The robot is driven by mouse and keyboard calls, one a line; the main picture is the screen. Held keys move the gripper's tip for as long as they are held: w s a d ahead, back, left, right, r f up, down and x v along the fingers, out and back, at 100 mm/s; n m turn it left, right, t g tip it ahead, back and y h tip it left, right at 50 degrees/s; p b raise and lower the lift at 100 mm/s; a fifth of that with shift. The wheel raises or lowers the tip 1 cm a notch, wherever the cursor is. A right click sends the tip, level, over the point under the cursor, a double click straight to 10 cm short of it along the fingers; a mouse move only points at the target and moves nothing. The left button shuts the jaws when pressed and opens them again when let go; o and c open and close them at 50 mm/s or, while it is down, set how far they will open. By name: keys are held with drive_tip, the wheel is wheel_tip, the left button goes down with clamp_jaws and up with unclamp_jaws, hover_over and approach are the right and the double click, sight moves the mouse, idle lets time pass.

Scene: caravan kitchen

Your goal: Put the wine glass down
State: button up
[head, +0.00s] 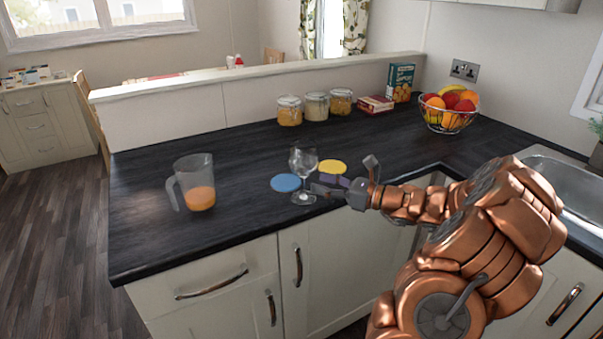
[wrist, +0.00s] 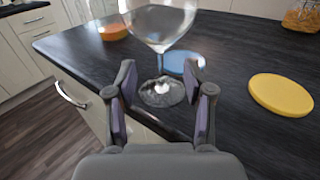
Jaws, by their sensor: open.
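The clear wine glass (head: 303,171) stands upright on the dark countertop near its front edge, and its bowl and foot also show in the wrist view (wrist: 160,92). My gripper (head: 345,180) comes from the right, and its fingers point at the glass. In the wrist view my gripper (wrist: 159,82) is open, with one finger on each side of the glass's stem line and gaps showing. A blue round coaster (head: 285,183) lies just left of and behind the glass. A yellow round coaster (head: 332,167) lies to the right, partly behind my gripper.
A measuring jug (head: 193,184) with orange liquid stands at the left. Several jars (head: 315,106), a green box (head: 400,82) and a wire fruit bowl (head: 449,109) stand along the back. The counter between jug and jars is clear.

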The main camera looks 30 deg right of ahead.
drive_tip(key=shift+r+p+x, duration=0.15)
drive_tip(key=shift+p+x, duration=0.15)
drive_tip(key=shift+x, duration=1.25)
drive_tip(key=shift+r+p+x, duration=0.1)
drive_tip(key=shift+p+x, duration=0.15)
drive_tip(key=shift+x, duration=1.3)
clamp_jaws()
